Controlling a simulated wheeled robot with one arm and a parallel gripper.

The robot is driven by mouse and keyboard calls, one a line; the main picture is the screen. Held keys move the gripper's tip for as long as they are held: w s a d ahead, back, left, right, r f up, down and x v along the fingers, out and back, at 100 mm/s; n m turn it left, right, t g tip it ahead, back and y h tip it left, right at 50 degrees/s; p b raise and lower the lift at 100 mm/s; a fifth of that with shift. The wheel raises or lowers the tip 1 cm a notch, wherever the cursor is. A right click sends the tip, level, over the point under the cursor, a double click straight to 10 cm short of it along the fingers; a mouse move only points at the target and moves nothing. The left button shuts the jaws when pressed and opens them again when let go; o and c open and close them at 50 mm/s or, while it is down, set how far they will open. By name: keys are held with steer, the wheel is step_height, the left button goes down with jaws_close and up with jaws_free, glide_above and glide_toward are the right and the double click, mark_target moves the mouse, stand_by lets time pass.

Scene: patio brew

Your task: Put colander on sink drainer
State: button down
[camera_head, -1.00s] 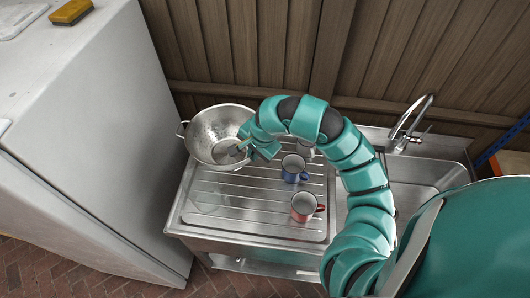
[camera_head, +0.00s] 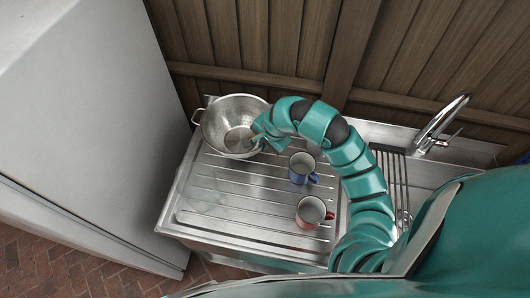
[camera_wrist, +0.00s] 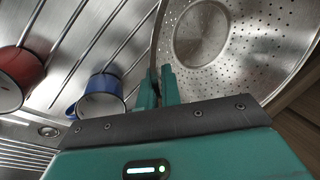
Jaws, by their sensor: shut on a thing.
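The colander (camera_head: 232,124) is a perforated metal bowl with loop handles, at the back left corner of the ribbed metal sink drainer (camera_head: 240,205). My gripper (camera_head: 258,137) is at its right side; in the wrist view my gripper (camera_wrist: 164,88) is shut on the colander's rim, with the perforated colander (camera_wrist: 225,45) filling the upper right. The colander looks roughly upright over the drainer. I cannot tell whether its base touches the drainer surface.
A blue mug (camera_head: 301,168) and a red mug (camera_head: 311,212) stand on the drainer's right side. A clear glass item (camera_head: 205,197) is at its left. The faucet (camera_head: 440,125) and basin lie right. A wooden fence (camera_head: 260,40) is behind, a white cabinet (camera_head: 90,110) left.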

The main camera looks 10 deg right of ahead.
steer(key=shift+f+p, duration=0.6)
steer(key=shift+f, duration=1.55)
steer(key=shift+f, duration=0.15)
steer(key=c, duration=1.6)
jaws_free()
steer(key=v, duration=1.2)
